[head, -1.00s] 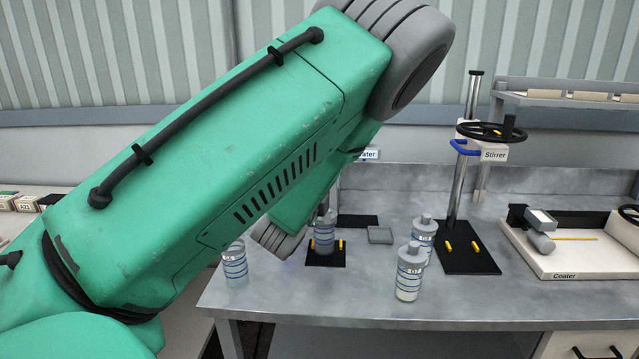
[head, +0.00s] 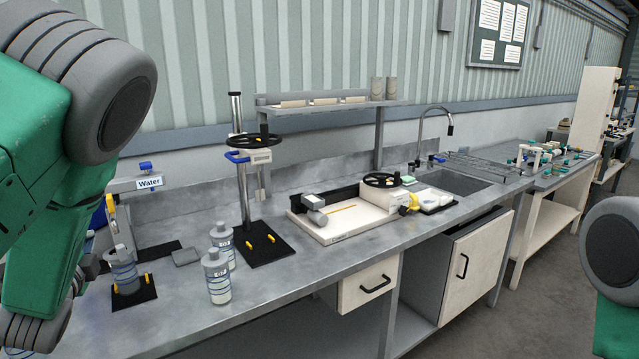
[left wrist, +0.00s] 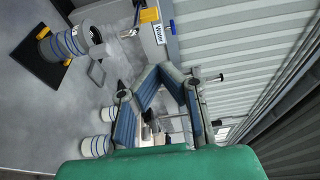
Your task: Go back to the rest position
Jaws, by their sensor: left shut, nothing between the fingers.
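My left gripper (head: 86,270) is partly hidden at the left of the head view, behind the green and grey links of my left arm. In the left wrist view its two blue-padded fingers (left wrist: 158,72) come together at the tips with nothing between them. A banded jar (head: 124,273) stands on a black plate close to the right of the gripper in the head view. My right arm shows only as a grey joint and green link at the right edge; its gripper is out of view.
Two grey-lidded jars, the front one (head: 217,277) and the back one (head: 222,243), stand on the grey bench. Behind them are a stand with a black handwheel (head: 253,141), a Water dispenser (head: 149,182) and a white coater (head: 345,222). A sink (head: 455,181) lies further right.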

